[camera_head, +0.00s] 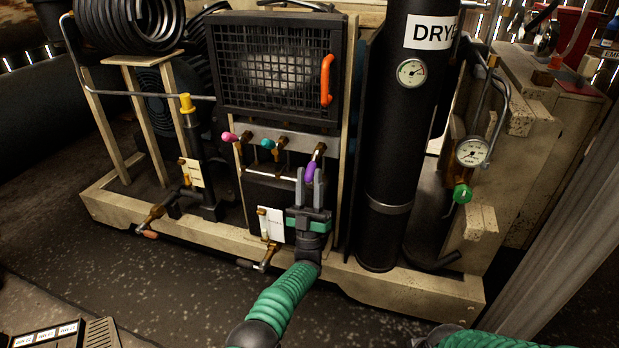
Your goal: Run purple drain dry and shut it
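The purple drain handle (311,172) hangs below a brass valve (318,152) at the right end of a row of small valves under the caged unit. My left gripper (311,178) points up at it, with one finger on each side of the purple handle in this view. The handle fills much of the gap between the fingertips. I cannot tell whether they touch or grip it. The drain's outlet is hidden behind my gripper, and no water shows. My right gripper is out of view; only part of my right arm shows at the bottom edge.
Pink (229,137) and teal (268,144) handles sit left of the purple one. A white tag (272,224) and brass valve (266,258) are low beside my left wrist. The black dryer cylinder (392,150) stands close on the right.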

